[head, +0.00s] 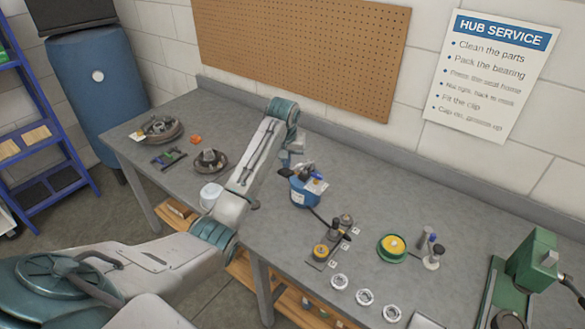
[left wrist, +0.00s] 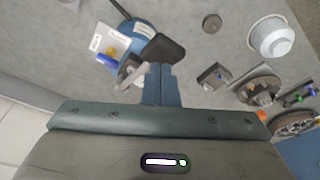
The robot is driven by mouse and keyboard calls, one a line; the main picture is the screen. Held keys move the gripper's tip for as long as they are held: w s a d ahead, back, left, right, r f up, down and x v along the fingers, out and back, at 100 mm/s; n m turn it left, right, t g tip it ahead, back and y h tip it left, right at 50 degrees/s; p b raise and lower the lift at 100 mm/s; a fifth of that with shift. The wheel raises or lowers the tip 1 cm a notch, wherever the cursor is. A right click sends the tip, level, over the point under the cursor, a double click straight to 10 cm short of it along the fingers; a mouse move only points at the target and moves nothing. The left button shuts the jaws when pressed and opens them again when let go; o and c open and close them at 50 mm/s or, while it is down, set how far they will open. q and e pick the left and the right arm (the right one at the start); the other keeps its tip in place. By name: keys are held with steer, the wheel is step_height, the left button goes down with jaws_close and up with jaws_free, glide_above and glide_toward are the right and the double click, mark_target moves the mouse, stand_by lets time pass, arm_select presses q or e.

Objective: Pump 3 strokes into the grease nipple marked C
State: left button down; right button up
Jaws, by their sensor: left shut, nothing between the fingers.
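A blue grease pump bucket (head: 303,193) stands mid-bench with a black-handled lever and a dark hose. The hose runs towards a dark block (head: 328,246) with fittings and small white labels; the label letters are too small to read, so I cannot tell which nipple is C. My left gripper (head: 291,160) is just behind and left of the bucket, partly hidden by its own arm. In the left wrist view its blue fingers (left wrist: 158,84) are shut and empty, close to the lever's black grip (left wrist: 163,49); contact is unclear. The bucket (left wrist: 124,36) also shows there. My right gripper is out of view.
A white tub (head: 210,194) and hub parts (head: 209,160) lie left on the bench. A green tray with a yellow lid (head: 393,246), white rings (head: 365,297) and a green press (head: 530,262) lie to the right. A pegboard (head: 300,50) hangs behind.

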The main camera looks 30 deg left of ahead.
arm_select(q)
steer(key=shift+f, duration=0.45)
